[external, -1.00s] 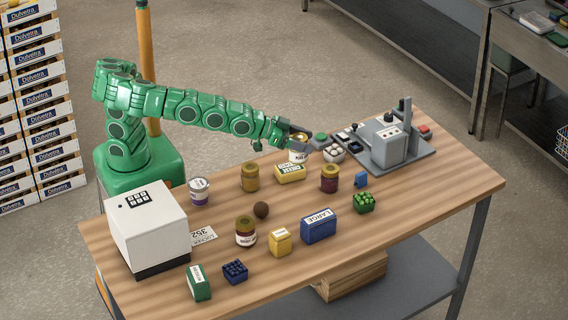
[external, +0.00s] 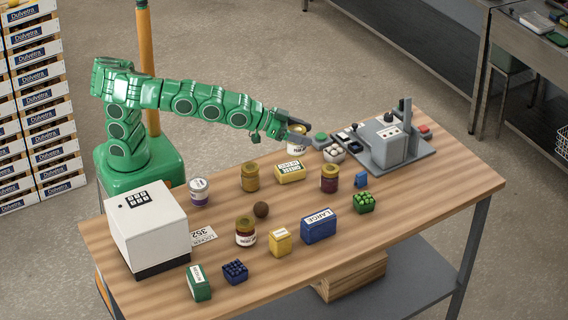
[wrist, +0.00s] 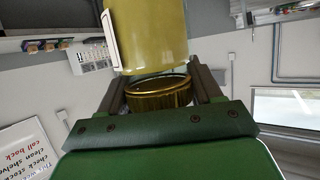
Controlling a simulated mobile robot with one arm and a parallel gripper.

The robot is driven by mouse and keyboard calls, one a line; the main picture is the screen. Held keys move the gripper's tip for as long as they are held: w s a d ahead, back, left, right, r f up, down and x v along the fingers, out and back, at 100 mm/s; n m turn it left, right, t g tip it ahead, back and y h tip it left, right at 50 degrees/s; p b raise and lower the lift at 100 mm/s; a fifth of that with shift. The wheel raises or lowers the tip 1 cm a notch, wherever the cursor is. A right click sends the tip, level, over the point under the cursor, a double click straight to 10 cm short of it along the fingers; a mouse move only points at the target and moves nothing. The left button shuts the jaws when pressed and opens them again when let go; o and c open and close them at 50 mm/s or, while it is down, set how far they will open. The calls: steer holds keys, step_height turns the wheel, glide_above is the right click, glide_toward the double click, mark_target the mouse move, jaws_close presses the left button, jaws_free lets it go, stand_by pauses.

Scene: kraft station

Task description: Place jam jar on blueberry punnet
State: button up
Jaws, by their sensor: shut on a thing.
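My gripper (external: 298,132) is at the far side of the table, shut on a jar (external: 296,146) with a white label. In the wrist view the held jar (wrist: 152,40) has yellowish contents and a gold lid between the fingers. It appears slightly above the table. Dark red jars, likely jam, stand at the centre right (external: 330,178) and near the front (external: 245,232). The blueberry punnet (external: 235,272), small and dark blue, sits at the table's front left, far from my gripper. Its top looks uncovered.
A white boxy machine (external: 148,228) stands at the left and a grey device (external: 384,140) at the far right. Between are an amber jar (external: 250,177), a yellow box (external: 280,242), a blue box (external: 318,226), a green box (external: 199,283) and a brown ball (external: 261,210).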

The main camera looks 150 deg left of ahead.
steer(key=shift+w+d+m+t+h, duration=1.4)
steer(key=shift+w+d, duration=0.4)
steer(key=shift+d, duration=1.8)
steer(key=shift+w+d+m+t+h, duration=1.05)
steer(key=shift+w+d+m, duration=0.65)
steer(key=shift+d, duration=1.9)
steer(key=d+r+m+g+h, duration=0.1)
steer(key=d+r+m+h, duration=0.1)
steer(key=d+m+h, duration=0.6)
steer(key=d+r+m+g+h, duration=0.2)
steer(key=d+m+h, duration=0.5)
steer(key=d+h, duration=0.25)
steer(key=m+g+h, duration=0.2)
steer(key=m+g, duration=0.3)
glide_above(231, 270)
steer(key=shift+f, duration=10.8)
